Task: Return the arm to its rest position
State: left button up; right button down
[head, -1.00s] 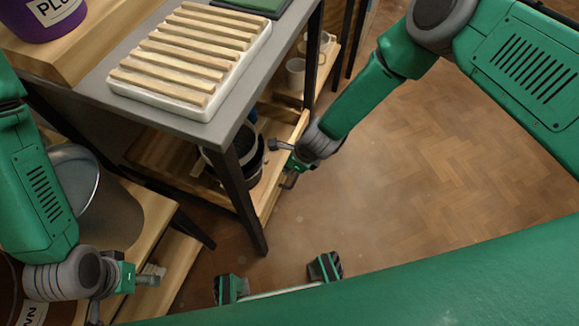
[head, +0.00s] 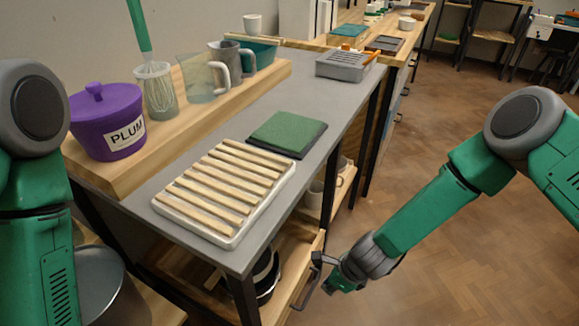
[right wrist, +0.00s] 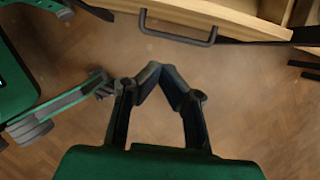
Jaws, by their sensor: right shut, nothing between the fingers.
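My right arm comes in from the right in the head view. Its gripper (head: 322,264) is beside the front of the workbench, near a dark drawer handle (head: 304,290). In the right wrist view the two dark fingers (right wrist: 157,75) meet at their tips, shut with nothing between them. The handle (right wrist: 190,40) lies beyond the fingertips there, with floor visible between. My left arm shows at the left edge of the head view, but its gripper is out of the picture.
The grey workbench (head: 310,85) holds a slatted rack (head: 236,236) and a green pad (head: 285,132). A purple PLUM pot (head: 100,140), a whisk (head: 155,85) and jugs stand on its raised wooden shelf. A metal bucket (head: 105,290) is low left. Open floor (head: 440,240) lies right.

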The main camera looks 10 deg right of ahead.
jog(key=s+d+r+n+h+p, duration=0.1)
jog(key=s+d+r+n, duration=0.2)
jog(key=s+n, duration=0.5)
jog(key=s+d+r+n+g+h+p, duration=0.1)
jog(key=s+d+r+n+p, duration=0.1)
jog(key=s+d+r+n, duration=0.2)
jog(key=s+d+r+n+h+p, duration=0.1)
jog(key=s+d+r+n, duration=0.2)
jog(key=s+d+n, duration=0.4)
jog(key=s+n, duration=0.4)
jog(key=n, duration=0.2)
jog(key=shift+s+d+r+g+p, duration=0.15)
jog(key=shift+s+r+g+p, duration=0.15)
jog(key=shift+r+g, duration=0.1)
